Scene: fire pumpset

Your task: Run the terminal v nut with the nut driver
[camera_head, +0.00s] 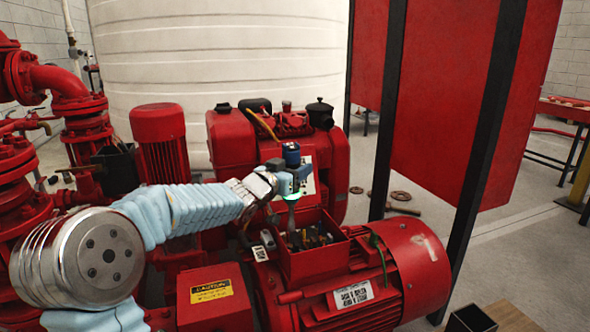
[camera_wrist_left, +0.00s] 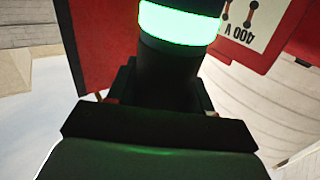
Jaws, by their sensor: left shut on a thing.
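My left gripper (camera_head: 290,182) is shut on the nut driver (camera_head: 291,152), which has a blue top and stands roughly upright. The driver's grey shaft points down toward the open red terminal box (camera_head: 318,262) on the motor. Several dark and brass-coloured terminals show inside the box. The terminal v nut is too small to pick out, and I cannot tell whether the driver tip touches a terminal. In the left wrist view the nut driver (camera_wrist_left: 170,65) is a dark cylinder with a glowing green band, between my dark fingers. My right gripper is not in view.
The red motor (camera_head: 405,265) surrounds the box. A red lid with a 400 V label (camera_wrist_left: 242,22) shows in the left wrist view. A black post (camera_head: 480,150) and red panel stand to the right. Red pipes (camera_head: 75,100) crowd the left.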

